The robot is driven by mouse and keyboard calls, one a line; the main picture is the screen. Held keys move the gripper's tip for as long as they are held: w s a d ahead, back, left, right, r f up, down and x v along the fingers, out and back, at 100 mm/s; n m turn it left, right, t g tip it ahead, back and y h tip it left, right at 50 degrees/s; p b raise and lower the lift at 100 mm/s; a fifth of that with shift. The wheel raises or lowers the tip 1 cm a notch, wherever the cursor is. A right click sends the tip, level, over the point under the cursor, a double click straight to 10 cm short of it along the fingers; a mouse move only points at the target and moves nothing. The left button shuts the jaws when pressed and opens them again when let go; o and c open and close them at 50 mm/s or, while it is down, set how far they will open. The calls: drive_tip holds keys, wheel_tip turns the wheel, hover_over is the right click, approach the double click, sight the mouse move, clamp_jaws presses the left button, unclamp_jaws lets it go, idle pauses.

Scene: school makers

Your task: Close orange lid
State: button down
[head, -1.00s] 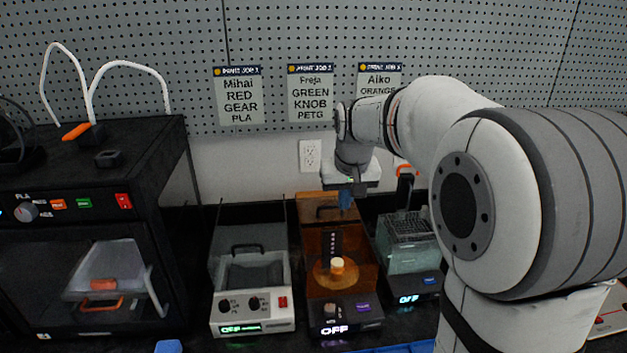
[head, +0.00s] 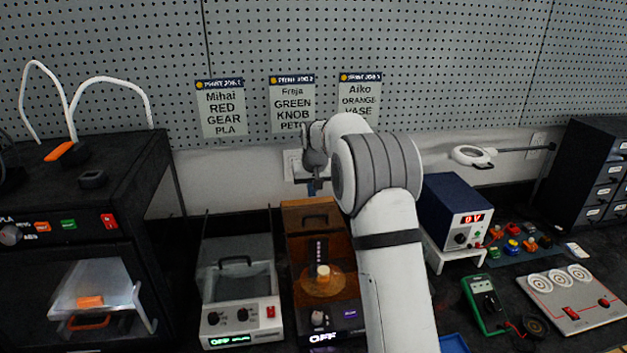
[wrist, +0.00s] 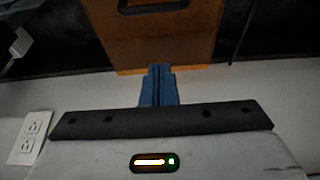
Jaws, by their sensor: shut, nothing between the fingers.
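The orange lid (head: 309,214) is a translucent amber panel with a dark handle, standing raised at the back of the middle machine (head: 336,318). The machine holds a round amber plate with a pale piece on it. In the wrist view the lid (wrist: 185,40) fills the top centre, with its bright orange edge towards me. My gripper (head: 312,188) is shut and empty, just above the lid's top edge in the head view. In the wrist view its blue fingertips (wrist: 160,70) overlap that edge; I cannot tell whether they touch it.
A grey-lidded machine (head: 240,314) stands close on the left. A black printer (head: 80,215) is further left. The wall and an outlet (wrist: 31,137) are close to my gripper. A blue power supply (head: 455,203) stands to the right.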

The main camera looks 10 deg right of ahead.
sight(314, 222)
drive_tip(key=x, duration=0.4)
drive_tip(key=shift+s, duration=0.1)
drive_tip(key=s+p, duration=0.1)
drive_tip(key=s, duration=0.2)
drive_tip(key=shift+s, duration=0.1)
drive_tip(key=shift+s+f, duration=0.15)
drive_tip(key=shift+s, duration=0.2)
